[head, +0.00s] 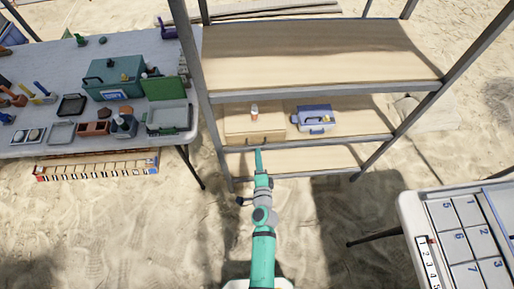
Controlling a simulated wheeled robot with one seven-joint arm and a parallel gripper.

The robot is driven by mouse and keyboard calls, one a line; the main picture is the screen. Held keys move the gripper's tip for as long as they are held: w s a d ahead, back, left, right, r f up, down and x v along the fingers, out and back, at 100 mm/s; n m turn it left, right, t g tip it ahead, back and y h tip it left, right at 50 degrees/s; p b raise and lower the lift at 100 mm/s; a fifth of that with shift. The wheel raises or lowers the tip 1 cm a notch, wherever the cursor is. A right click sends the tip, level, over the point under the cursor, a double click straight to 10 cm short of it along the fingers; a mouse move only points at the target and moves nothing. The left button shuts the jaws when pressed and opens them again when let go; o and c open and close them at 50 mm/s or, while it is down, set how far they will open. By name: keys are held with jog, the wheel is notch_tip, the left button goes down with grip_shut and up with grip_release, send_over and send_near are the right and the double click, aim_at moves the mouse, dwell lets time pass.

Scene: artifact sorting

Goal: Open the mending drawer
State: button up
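A light wooden box-like unit (237,122) sits at the left of the middle shelf of the rack. It looks like the mending drawer, though I see no readable label. A dark handle (258,141) shows on its front face, and the front looks closed. A small bottle with an orange-red part (254,110) stands on its top. My arm reaches forward from the bottom of the picture. My gripper (258,152) is just in front of and below the handle. Its fingers are too small to tell whether they are open or touching anything.
A blue-and-white case (314,120) stands right of the wooden unit on the same shelf. The rack's metal posts (201,90) flank the shelves. A cluttered table (30,85) is at left, and a table with numbered compartments (420,215) at lower right. Open sand lies between.

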aim_at(247, 138)
jog(key=shift+x, duration=2.85)
grip_shut()
